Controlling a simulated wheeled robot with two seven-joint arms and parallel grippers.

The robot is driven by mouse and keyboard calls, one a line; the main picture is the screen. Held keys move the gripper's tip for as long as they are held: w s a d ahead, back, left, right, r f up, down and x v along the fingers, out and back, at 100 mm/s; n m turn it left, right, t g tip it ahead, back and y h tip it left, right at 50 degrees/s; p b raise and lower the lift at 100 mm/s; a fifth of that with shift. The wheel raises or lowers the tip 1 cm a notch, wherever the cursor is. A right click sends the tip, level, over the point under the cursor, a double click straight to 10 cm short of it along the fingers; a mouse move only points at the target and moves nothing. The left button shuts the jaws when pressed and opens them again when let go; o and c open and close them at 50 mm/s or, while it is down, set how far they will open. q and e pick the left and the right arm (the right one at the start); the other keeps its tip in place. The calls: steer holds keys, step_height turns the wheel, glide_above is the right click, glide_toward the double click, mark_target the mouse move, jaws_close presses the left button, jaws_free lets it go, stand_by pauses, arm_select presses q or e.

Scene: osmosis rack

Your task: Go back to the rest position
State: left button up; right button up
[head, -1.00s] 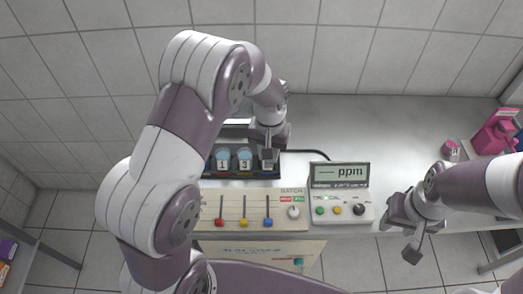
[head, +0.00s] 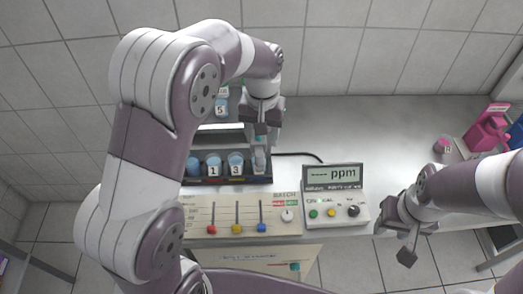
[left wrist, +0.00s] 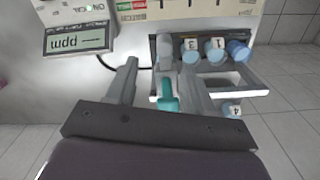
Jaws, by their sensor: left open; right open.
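My left gripper (head: 262,130) is open above the back of the rack (head: 225,181), over its right end. In the left wrist view its two spread fingers (left wrist: 160,72) show, with a teal part (left wrist: 168,95) appearing between them; I cannot tell whether they touch it. Blue-topped canisters marked 1 (head: 213,166) and 3 (head: 236,165) stand upright in the rack. A grey canister (head: 258,160) stands at its right end, below the gripper. My right gripper (head: 404,238) is open and empty by the counter's front edge.
A control panel (head: 225,215) with red, yellow and blue sliders is in front of the rack. A ppm meter (head: 335,178) stands to its right. Pink equipment (head: 487,130) is at the far right.

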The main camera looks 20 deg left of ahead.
arm_select(q)
step_height(320, 180, up, 4)
steer(key=shift+r+p, duration=0.1)
steer(key=shift+p, duration=1)
arm_select(e)
step_height(320, 180, up, 3)
steer(key=shift+r, duration=0.1)
arm_select(q)
steer(key=shift+w, duration=0.1)
